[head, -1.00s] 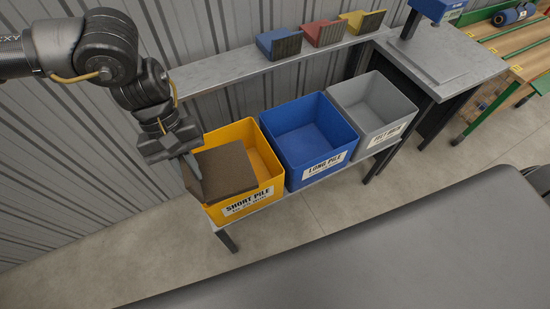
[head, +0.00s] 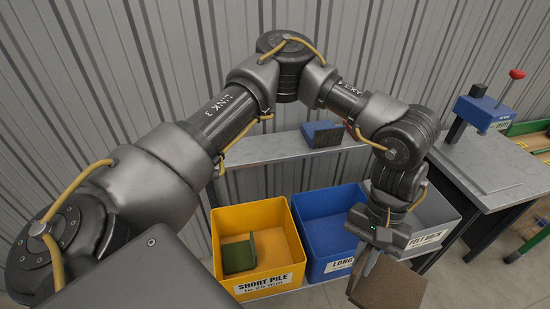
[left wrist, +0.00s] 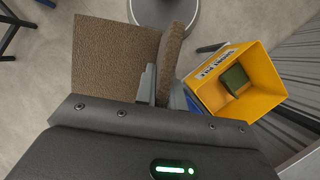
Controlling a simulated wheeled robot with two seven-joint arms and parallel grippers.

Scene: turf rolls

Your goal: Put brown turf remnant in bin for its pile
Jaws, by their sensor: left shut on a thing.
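My left gripper (head: 362,272) is shut on the brown turf remnant (head: 392,286), a flat square piece. In the head view it hangs at the lower right, in front of the blue and grey bins. In the left wrist view the remnant (left wrist: 112,58) spreads left of the fingers (left wrist: 163,88), with a thick edge rising between them. The yellow SHORT PILE bin (head: 281,235) holds a green turf piece (head: 240,255). The blue LONG PILE bin (head: 306,232) stands beside it, its label partly covered. The grey FELT BACK bin (head: 440,215) is partly hidden by my arm. My right gripper is out of view.
A grey shelf (head: 262,148) behind the bins bears a blue sample block (head: 322,133); others are hidden by my arm. A grey bench (head: 490,165) with a blue press (head: 484,110) stands at the right. The yellow bin also shows in the left wrist view (left wrist: 262,75).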

